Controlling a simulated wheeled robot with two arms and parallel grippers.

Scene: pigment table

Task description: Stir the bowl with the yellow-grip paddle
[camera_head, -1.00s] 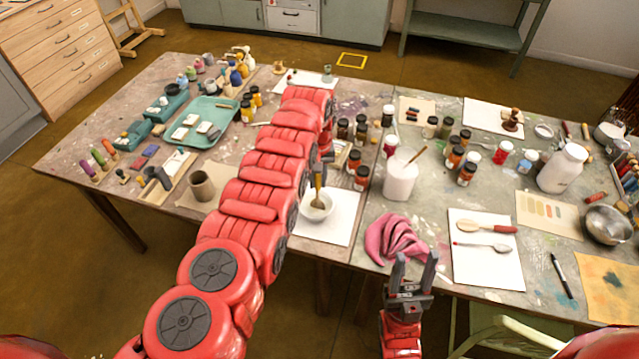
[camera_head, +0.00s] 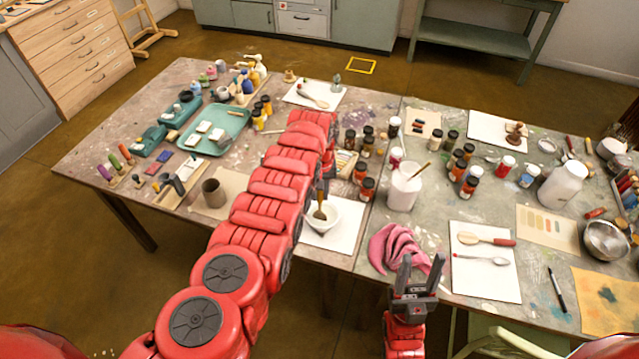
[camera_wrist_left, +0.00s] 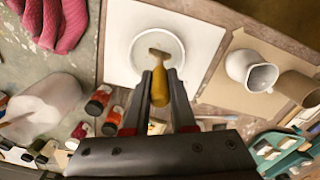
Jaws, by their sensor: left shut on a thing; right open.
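The white bowl (camera_head: 325,217) sits on a white sheet (camera_head: 343,240) at the front of the table. It also shows in the left wrist view (camera_wrist_left: 140,50). My left gripper (camera_wrist_left: 160,85) is shut on the paddle's yellow grip (camera_wrist_left: 160,88). The paddle's brown head (camera_wrist_left: 159,54) is over the bowl's inside; I cannot tell whether it touches the bottom. In the head view the paddle (camera_head: 319,211) stands nearly upright in the bowl, and my left arm hides much of the gripper.
A pink cloth (camera_head: 398,250) lies right of the bowl. A white jar (camera_head: 404,187) with a stick and several small bottles stand behind. A brown cup (camera_head: 214,193) stands left of my arm. A spoon (camera_head: 486,240) and another utensil lie on a white sheet at right.

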